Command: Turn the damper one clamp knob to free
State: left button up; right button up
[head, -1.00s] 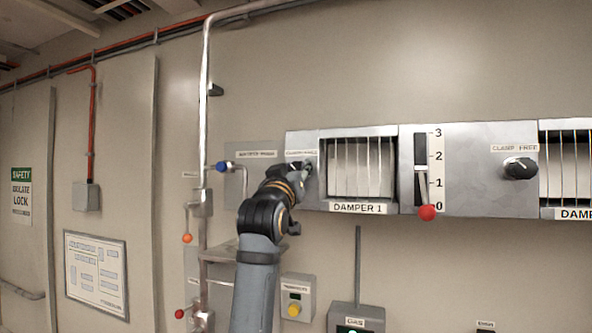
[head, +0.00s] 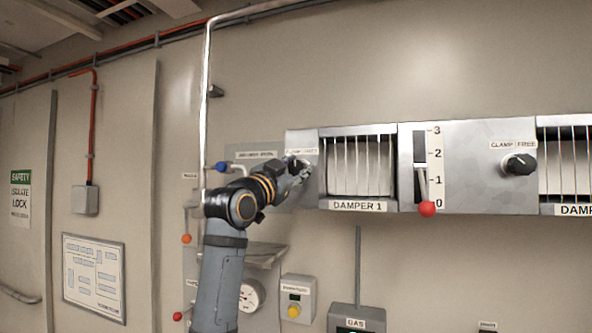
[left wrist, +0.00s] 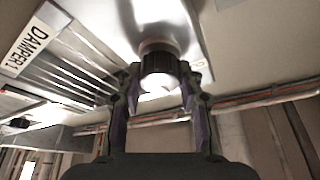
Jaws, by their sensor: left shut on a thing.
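The damper one clamp knob (left wrist: 158,62) is a dark ribbed knob on the metal panel, beside the damper 1 window (head: 357,165). In the left wrist view it sits between the two fingers of my left gripper (left wrist: 160,98), which is shut on it. In the head view my left gripper (head: 298,172) is at the panel's left end and covers most of the knob. The small label above the knob is too blurred to read, and the knob's pointer cannot be made out. My right gripper is not in view.
A lever with a red ball (head: 427,208) stands near 0 on its scale. Another black knob (head: 519,164), marked CLAMP and FREE, is further right. A blue-ended valve handle (head: 222,167) and a pipe are close to my left arm. A gauge (head: 252,295) is below.

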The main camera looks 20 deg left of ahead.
pick_arm(q)
jog(key=m+g+h, duration=0.1)
jog(key=m, duration=0.2)
jog(key=shift+m+h, duration=0.3)
jog(key=shift+m, duration=0.1)
jog(key=m, duration=0.2)
jog(key=m+g+h+p, duration=0.1)
jog(key=m, duration=0.1)
jog(key=shift+g, duration=0.3)
jog(key=shift+f+m+g+p, duration=0.1)
jog(key=shift+m+g+p, duration=0.55)
jog(key=shift+m, duration=1.35)
jog(key=o, duration=1.2)
